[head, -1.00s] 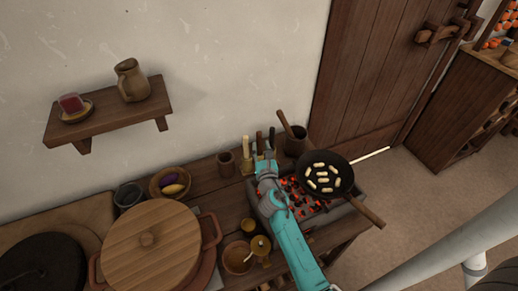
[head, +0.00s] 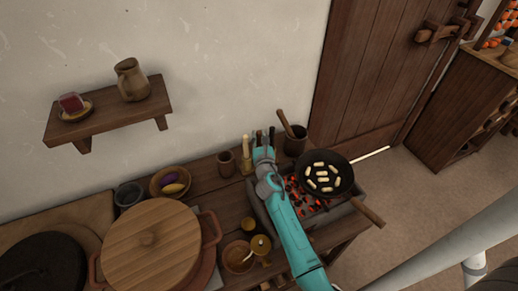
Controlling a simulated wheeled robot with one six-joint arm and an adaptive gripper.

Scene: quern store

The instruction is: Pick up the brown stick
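A brown stick (head: 285,122) leans up out of a dark wooden pot (head: 296,143) at the back of the table. Several upright handles stand left of the pot: a pale one (head: 246,143), a dark brown one (head: 259,137) and a black one (head: 271,133). My gripper (head: 264,151) is at the brown and black handles, left of the pot. Its two fingers look apart. It partly hides the lower ends of these handles, and I cannot tell whether it touches them.
A black pan (head: 326,174) with several pale pieces sits over glowing coals (head: 301,196), right of my arm. A small brown cup (head: 226,163) stands left of the handles. A large lidded pot (head: 151,247) fills the left front. A wall shelf (head: 108,114) is above.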

